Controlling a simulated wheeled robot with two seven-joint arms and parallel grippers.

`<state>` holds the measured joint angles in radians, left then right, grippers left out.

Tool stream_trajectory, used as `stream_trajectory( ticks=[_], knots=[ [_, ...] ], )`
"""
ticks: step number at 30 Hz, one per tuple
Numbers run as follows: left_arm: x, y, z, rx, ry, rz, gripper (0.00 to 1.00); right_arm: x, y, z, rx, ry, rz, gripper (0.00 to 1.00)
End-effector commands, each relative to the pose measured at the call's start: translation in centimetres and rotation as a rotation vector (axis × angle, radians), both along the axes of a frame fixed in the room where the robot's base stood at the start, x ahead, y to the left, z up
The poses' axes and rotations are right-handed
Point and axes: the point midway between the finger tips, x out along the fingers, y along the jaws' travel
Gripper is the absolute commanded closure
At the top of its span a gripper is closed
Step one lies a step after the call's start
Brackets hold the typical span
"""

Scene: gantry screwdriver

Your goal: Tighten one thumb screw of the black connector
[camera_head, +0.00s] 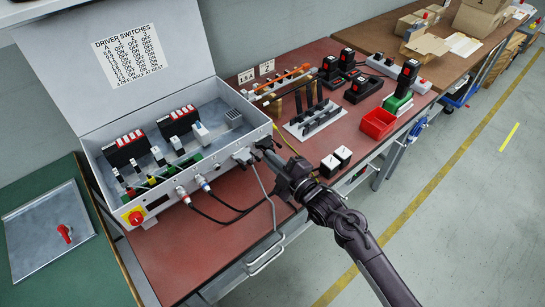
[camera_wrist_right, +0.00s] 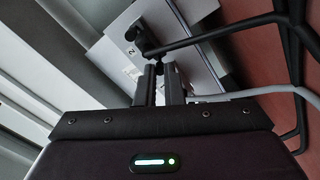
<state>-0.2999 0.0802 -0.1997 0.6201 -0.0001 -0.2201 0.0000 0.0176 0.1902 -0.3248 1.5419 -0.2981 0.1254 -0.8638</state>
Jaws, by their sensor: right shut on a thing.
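The black connector (camera_head: 263,143) is at the right side wall of the open grey control box (camera_head: 262,133), mostly hidden in the head view by my right gripper (camera_head: 270,153). In the right wrist view the two fingers of my right gripper (camera_wrist_right: 160,72) are close together on a small dark piece, which looks like a thumb screw (camera_wrist_right: 158,67). Another dark knob (camera_wrist_right: 134,33) shows just beyond it, against a pale panel. How deep the screw sits cannot be seen. My left gripper is in neither view.
A grey plug (camera_head: 241,156) with a hanging grey cable sits beside my right gripper; the cable passes close by in the wrist view (camera_wrist_right: 262,91). A red bin (camera_head: 378,123) and tool rack (camera_head: 314,119) lie farther back.

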Motion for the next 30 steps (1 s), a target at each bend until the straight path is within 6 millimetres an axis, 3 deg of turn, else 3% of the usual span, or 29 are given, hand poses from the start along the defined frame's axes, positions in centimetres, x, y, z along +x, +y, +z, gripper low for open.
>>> stream_trajectory(
  ticks=[30],
  knots=[
    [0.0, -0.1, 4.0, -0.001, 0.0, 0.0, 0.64, 0.0, -0.1, 0.1, 0.783, 0.573, -0.002, 1.0]
  ],
)
